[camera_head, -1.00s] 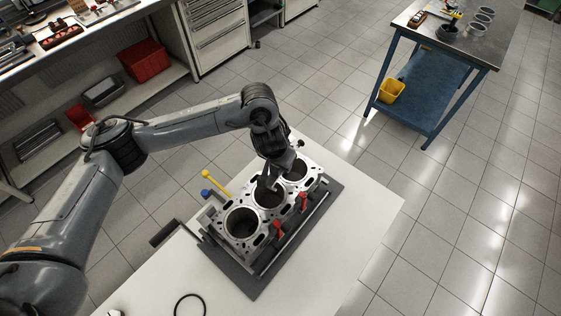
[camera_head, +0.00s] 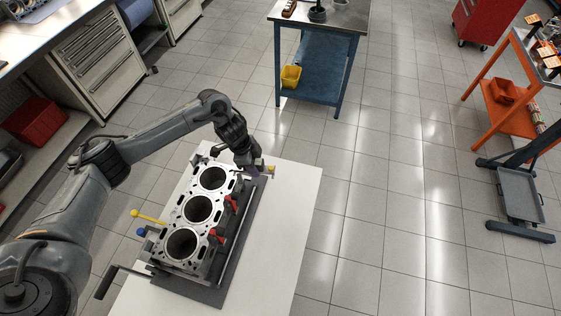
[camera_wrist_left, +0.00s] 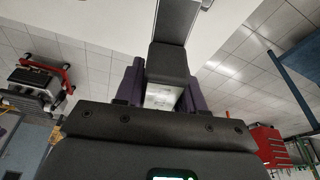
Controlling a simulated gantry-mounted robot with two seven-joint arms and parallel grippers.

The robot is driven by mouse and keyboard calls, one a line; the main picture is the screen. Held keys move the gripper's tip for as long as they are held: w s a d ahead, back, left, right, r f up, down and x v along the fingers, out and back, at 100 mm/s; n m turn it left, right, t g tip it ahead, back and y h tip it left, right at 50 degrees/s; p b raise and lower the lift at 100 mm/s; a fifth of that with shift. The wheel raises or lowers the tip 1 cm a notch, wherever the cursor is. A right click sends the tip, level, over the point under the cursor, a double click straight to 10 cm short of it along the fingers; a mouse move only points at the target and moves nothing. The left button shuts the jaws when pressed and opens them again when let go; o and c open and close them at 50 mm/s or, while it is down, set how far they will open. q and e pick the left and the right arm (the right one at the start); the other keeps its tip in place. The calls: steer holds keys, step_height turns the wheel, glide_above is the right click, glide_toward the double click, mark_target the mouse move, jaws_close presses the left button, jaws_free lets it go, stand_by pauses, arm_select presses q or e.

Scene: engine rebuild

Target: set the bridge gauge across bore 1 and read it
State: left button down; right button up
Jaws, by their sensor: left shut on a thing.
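The grey engine block (camera_head: 182,214) lies on a dark plate on the white table, with three open round bores in a row in the head view. No label shows which bore is bore 1. My left gripper (camera_head: 252,171) is low beside the block's far right corner, off the bores. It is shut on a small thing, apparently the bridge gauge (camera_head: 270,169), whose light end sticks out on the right. In the left wrist view, the purple fingers of my left gripper (camera_wrist_left: 160,92) close around a dark and silver piece. No gauge reading is legible. My right gripper is not in view.
Red clamps (camera_head: 231,203) stand along the block's right side. A yellow-headed rod (camera_head: 149,217) and a blue knob (camera_head: 142,232) are on its left. The white table (camera_head: 287,215) is bare to the right. A blue workbench (camera_head: 315,75) and an orange stand (camera_head: 490,100) are farther off.

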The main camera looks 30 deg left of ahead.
arm_select(q)
steer(key=s+a+m+p, duration=0.25)
steer(key=s+a, duration=0.55)
steer(key=a, duration=0.6)
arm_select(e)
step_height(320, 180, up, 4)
arm_select(q)
step_height(320, 180, down, 6)
steer(key=b, duration=0.4)
steer(key=shift+s+g, duration=0.15)
steer(key=shift+g, duration=0.15)
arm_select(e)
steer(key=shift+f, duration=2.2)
arm_select(q)
steer(key=shift+f, duration=0.2)
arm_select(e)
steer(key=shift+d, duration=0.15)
arm_select(q)
steer(key=c, duration=0.6)
jaws_free()
